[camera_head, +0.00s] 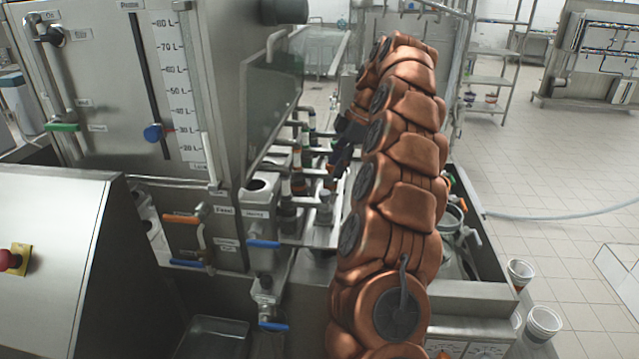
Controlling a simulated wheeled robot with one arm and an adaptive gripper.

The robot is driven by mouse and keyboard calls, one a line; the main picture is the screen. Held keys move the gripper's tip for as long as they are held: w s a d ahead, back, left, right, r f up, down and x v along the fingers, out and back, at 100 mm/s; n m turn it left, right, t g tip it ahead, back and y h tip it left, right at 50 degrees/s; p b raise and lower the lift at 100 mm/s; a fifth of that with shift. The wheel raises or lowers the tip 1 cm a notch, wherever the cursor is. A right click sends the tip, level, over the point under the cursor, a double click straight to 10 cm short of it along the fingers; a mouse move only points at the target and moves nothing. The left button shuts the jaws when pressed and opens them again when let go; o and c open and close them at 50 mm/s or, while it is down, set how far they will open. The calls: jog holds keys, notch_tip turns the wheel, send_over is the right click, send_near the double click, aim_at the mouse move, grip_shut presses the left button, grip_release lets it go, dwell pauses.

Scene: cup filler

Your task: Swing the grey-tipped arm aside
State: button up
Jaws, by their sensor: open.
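My copper-coloured arm rises in the middle of the camera_head view and bends over away from me. My dark gripper (338,165) shows in part to the left of the arm, low among the pipes and valves beside the steel tank. It is open, and I see nothing held in it. Its fingertips are small and partly hidden by fittings. I cannot surely pick out the grey-tipped arm. A grey-topped fitting (325,205) stands just below my gripper, and a gap between them cannot be judged. My arm hides what lies behind it.
The steel tank (225,90) with its litre scale stands at left. Valves with an orange handle (181,219) and a blue handle (264,244) stick out below it. White cups (543,322) stand at lower right. The tiled floor (540,170) is open at right.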

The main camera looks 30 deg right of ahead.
aim_at(324, 192)
jog(key=shift+d+p+x, duration=0.2)
jog(key=shift+p+x, duration=0.45)
jog(key=shift+x, duration=3.15)
jog(key=shift+f, duration=0.15)
grip_shut()
jog(key=shift+a, duration=0.1)
